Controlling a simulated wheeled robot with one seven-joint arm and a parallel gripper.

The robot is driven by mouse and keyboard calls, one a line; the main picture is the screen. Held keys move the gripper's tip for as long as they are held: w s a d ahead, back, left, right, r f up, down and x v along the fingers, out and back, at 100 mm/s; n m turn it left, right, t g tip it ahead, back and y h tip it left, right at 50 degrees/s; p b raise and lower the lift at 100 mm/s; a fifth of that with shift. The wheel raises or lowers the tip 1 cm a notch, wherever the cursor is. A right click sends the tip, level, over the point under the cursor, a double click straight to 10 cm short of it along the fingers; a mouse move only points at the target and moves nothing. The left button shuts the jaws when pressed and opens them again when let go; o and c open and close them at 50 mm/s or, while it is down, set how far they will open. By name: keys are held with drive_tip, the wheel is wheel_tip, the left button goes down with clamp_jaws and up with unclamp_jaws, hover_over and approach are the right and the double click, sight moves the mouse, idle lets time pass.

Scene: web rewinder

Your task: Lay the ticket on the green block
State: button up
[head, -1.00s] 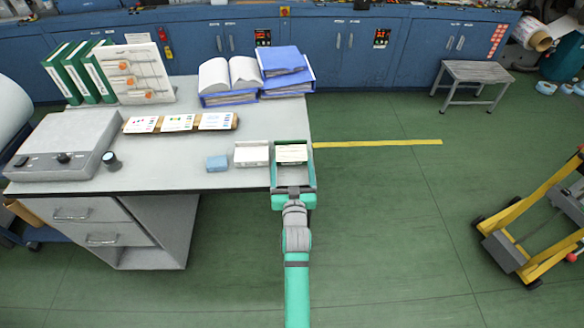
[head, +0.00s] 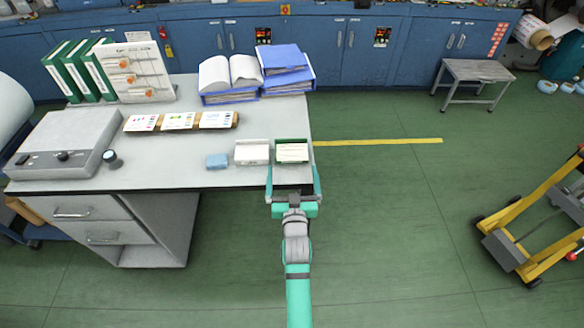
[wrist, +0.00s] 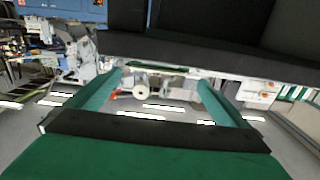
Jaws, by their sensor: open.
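The ticket (head: 292,152) is a white card with faint print. It lies on top of the green block (head: 292,141), whose green edges show around it, near the right front corner of the grey table. My gripper (head: 293,173) is open at the table's front edge. Its two fingers are spread wide on the near side of the block, with nothing held between them. In the wrist view my gripper (wrist: 158,82) also shows parted fingers with an empty gap; I cannot make out the ticket there.
A white block (head: 252,153) stands just left of the green one, and a blue block (head: 217,162) farther left. A card rack (head: 180,122) and blue binders (head: 284,75) are behind. The floor right of the table (head: 190,185) is clear near my arm.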

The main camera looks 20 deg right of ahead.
drive_tip(key=s+a+f+n+y, duration=0.15)
drive_tip(key=s+a, duration=0.35)
drive_tip(key=s, duration=0.6)
drive_tip(key=s+a+f+n+g+y, duration=0.15)
drive_tip(key=s+a, duration=0.35)
drive_tip(key=s, duration=0.7)
drive_tip(key=s+a+f+y, duration=0.1)
drive_tip(key=s+a+f, duration=0.1)
drive_tip(key=s+a, duration=0.65)
drive_tip(key=s+r+y, duration=0.1)
drive_tip(key=s+r, duration=0.2)
drive_tip(key=s, duration=0.9)
drive_tip(key=shift+a+r, duration=0.2)
drive_tip(key=shift+a, duration=0.15)
drive_tip(key=shift+g, duration=0.25)
